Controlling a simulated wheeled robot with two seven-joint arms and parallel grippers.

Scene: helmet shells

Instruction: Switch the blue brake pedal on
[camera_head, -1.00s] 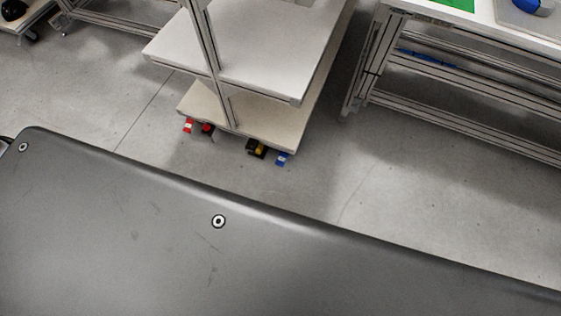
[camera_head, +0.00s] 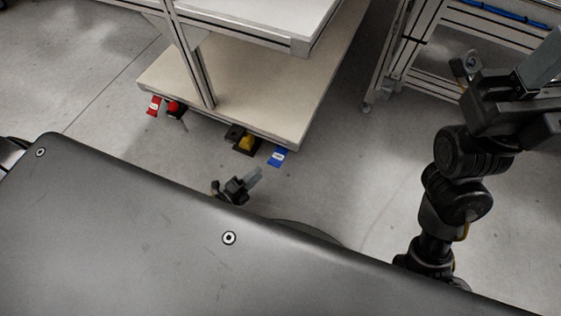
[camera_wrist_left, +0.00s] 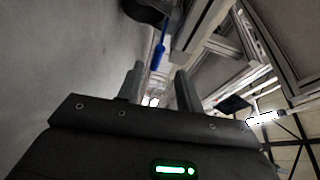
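A blue strip (camera_wrist_left: 159,48) shows in the left wrist view ahead of the fingers, below a dark rounded object. My left gripper (camera_head: 254,178) is low, in front of the shelf and short of the blue tag. Its two fingers (camera_wrist_left: 158,88) stand apart with nothing visible between them. My right gripper (camera_head: 541,62) is raised at the right edge, and its fingers are partly out of view.
The beige low shelf (camera_head: 240,90) lies ahead, with an upright metal post (camera_head: 195,65) on it. A red tag (camera_head: 154,105) and a red button (camera_head: 174,106) are at its left. A metal-framed bench (camera_head: 400,50) stands at the right.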

